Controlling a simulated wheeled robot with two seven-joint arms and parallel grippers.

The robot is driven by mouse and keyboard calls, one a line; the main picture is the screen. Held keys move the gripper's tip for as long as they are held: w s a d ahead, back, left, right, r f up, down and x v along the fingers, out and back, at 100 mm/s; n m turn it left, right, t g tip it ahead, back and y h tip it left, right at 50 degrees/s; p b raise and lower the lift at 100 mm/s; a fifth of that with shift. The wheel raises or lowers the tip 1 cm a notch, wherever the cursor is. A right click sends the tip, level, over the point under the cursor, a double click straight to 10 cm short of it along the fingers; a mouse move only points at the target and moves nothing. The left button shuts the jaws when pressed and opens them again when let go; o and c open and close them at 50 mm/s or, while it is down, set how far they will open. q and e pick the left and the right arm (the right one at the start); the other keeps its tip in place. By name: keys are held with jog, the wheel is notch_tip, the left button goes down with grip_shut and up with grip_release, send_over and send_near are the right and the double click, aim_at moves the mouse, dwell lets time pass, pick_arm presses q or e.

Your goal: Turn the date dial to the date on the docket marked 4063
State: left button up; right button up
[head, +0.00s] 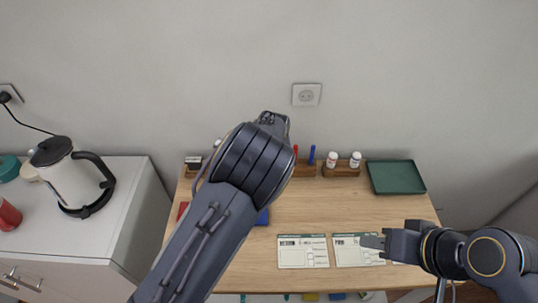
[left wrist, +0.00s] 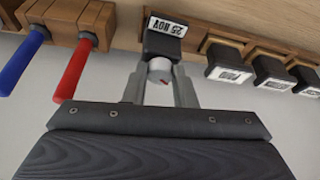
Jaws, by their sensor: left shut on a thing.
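In the left wrist view, a black date stamp has a white label (left wrist: 167,27), upside down, that seems to read 25 NOV. Its round grey dial knob (left wrist: 160,72) with a red mark sits between the fingers of my left gripper (left wrist: 160,88), which is shut on it. In the head view my left arm hides this gripper and the stamp. Two dockets, a left one (head: 303,258) and a middle one (head: 352,256), lie on the table; their numbers are too small to read. My right gripper (head: 372,241) is over the middle docket's right part; its jaw opening is unclear.
Several black stamps (left wrist: 270,72) stand in a wooden rack beside the dial. A red pen (left wrist: 75,75) and a blue pen (left wrist: 22,62) are in a holder. A green tray (head: 396,178) and two white bottles (head: 332,160) stand at the back right. A kettle (head: 75,180) stands left.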

pick_arm(q)
jog(key=m+b, duration=0.1)
jog(key=m+h+b, duration=0.1)
jog(key=shift+a+f+m+b, duration=0.15)
jog(key=shift+m+b, duration=0.15)
jog(key=m+h+b, duration=0.1)
jog(key=m+b, duration=0.1)
jog(key=shift+a+m, duration=0.1)
jog(key=shift+m, duration=0.3)
jog(key=m+h+b, duration=0.1)
jog(key=m, duration=0.1)
jog(key=shift+w+a+m+g, duration=0.1)
jog(key=shift+m+g, duration=0.2)
jog(key=shift+m+g+h+b, duration=0.5)
jog(key=shift+m, duration=1.2)
jog(key=o, duration=1)
jog(key=shift+r, duration=0.25)
jog(key=v, duration=0.7)
jog(key=shift+a+r+b, duration=0.15)
jog(key=shift+r+b, duration=0.1)
jog(key=shift+b, duration=0.05)
